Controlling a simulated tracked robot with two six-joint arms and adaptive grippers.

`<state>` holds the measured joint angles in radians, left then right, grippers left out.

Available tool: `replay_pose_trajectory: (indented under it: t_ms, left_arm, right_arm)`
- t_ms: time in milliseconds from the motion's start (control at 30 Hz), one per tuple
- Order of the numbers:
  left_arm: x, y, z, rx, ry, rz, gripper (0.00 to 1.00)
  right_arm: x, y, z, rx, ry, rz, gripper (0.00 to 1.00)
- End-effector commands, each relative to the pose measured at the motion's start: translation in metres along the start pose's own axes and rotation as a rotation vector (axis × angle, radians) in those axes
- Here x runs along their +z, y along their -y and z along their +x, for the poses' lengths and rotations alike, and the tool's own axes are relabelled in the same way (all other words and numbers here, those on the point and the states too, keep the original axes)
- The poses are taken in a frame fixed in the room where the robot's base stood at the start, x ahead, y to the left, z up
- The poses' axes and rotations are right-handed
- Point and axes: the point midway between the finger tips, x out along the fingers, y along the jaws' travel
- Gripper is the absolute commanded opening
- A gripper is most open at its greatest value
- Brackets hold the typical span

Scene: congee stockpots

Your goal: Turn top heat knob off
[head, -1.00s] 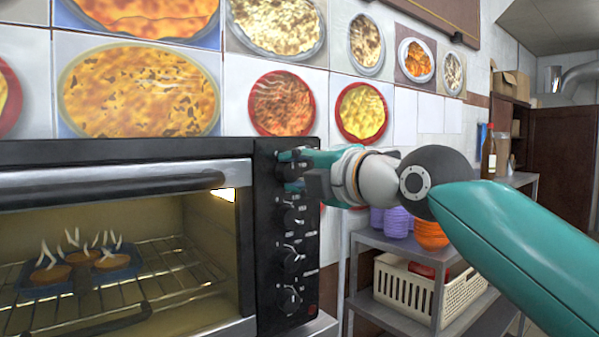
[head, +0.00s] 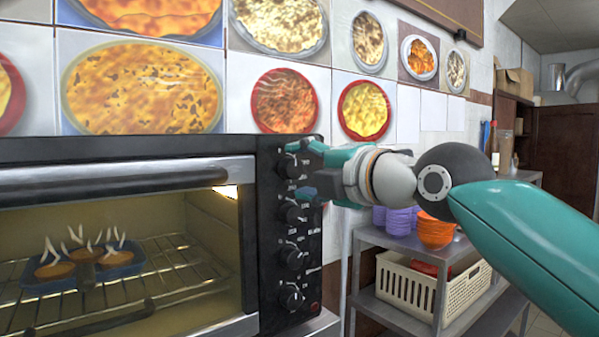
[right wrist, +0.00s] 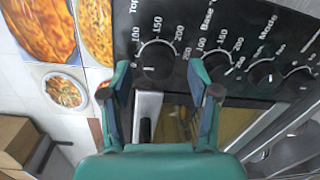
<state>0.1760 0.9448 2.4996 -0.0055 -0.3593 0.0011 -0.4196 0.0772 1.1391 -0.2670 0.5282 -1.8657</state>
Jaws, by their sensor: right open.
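The top heat knob (head: 289,166) is the uppermost black knob on the oven's control panel. In the right wrist view, the top heat knob (right wrist: 157,60) sits under the word "Top" with a temperature scale around it. My right gripper (head: 305,170) is open and empty in front of it, a little to the right in the head view. In the right wrist view my right gripper's fingers (right wrist: 161,80) lie to either side of the knob, apart from it. My left gripper is not in view.
Several more knobs run down the panel, including the one just below (head: 294,214). The oven (head: 120,178) is lit, with tarts on its rack (head: 170,270). A metal shelf (head: 400,240) with bowls and a cream basket (head: 430,290) stands right.

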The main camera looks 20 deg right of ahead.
Motion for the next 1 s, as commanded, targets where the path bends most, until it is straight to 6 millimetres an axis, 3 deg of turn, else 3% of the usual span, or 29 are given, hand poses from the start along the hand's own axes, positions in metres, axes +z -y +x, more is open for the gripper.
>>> replay_pose_trajectory:
  t_ms: [300, 500, 1000]
  left_arm:
    - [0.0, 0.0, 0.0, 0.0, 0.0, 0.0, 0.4]
    - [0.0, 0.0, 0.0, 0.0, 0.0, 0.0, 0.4]
    - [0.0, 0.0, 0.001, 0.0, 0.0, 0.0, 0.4]
  right_arm:
    - [0.0, 0.0, -0.064, 0.001, 0.0, -0.001, 0.61]
    - [0.0, 0.002, -0.092, -0.001, -0.001, -0.001, 0.61]
    - [0.0, 0.002, -0.101, -0.003, -0.001, 0.0, 0.61]
